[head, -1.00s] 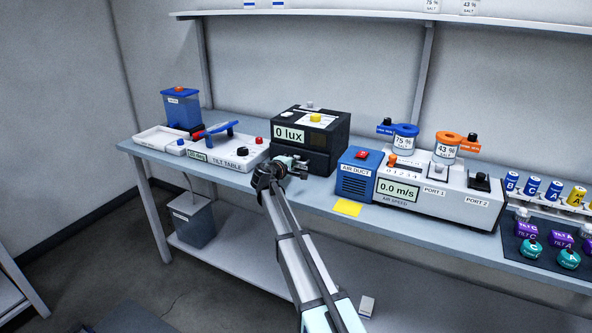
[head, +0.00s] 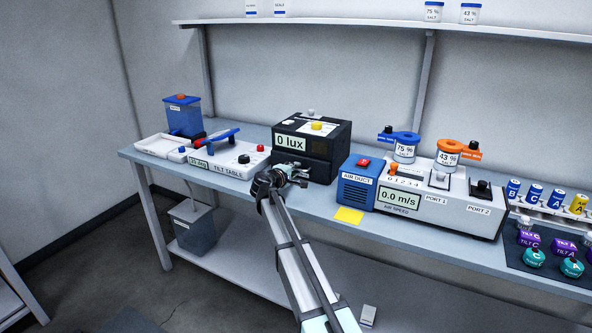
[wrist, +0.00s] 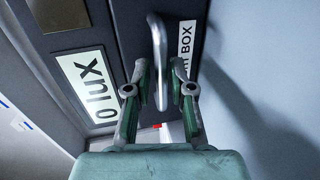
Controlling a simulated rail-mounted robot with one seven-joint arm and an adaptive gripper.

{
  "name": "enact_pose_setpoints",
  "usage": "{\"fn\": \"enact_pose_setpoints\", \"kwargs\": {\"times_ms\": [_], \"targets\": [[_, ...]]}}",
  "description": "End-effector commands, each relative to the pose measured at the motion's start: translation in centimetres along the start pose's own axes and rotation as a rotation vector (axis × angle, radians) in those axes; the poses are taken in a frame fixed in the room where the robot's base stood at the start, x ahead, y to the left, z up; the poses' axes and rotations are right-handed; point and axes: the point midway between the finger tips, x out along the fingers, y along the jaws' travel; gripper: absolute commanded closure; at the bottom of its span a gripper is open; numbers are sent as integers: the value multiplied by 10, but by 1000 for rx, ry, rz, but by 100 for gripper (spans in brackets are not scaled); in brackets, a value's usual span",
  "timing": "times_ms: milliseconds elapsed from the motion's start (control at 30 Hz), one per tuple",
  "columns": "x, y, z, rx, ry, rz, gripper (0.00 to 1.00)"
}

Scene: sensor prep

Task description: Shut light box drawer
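The black light box (head: 341,140) stands on the bench with a "0 lux" display; its lower front is the drawer (head: 316,168). In the wrist view, the drawer front (wrist: 199,15) carries a label ending in "BOX" and a grey bar handle (wrist: 158,60). My gripper (head: 296,176) is at the drawer front in the head view. In the wrist view my gripper (wrist: 159,90) is open, one finger on each side of the handle, with visible gaps. My gripper hides part of the drawer front in the head view. I cannot tell how far out the drawer is.
The white tilt table (head: 228,160) stands to the left of the light box. The blue air duct (head: 358,183) stands close on the right, with a yellow note (head: 349,215) in front. The bench's front edge (head: 255,195) lies under my arm.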

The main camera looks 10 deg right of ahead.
Motion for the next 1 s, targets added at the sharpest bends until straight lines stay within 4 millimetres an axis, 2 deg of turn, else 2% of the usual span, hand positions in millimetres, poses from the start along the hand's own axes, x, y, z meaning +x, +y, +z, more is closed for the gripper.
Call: {"fn": "enact_pose_setpoints", "kwargs": {"times_ms": [300,500,700,1000], "targets": [[-64,0,1,-1,5,2,77],[-93,1,0,0,4,3,77],[-106,1,0,0,3,3,77],[-106,1,-1,-1,3,2,77]]}}
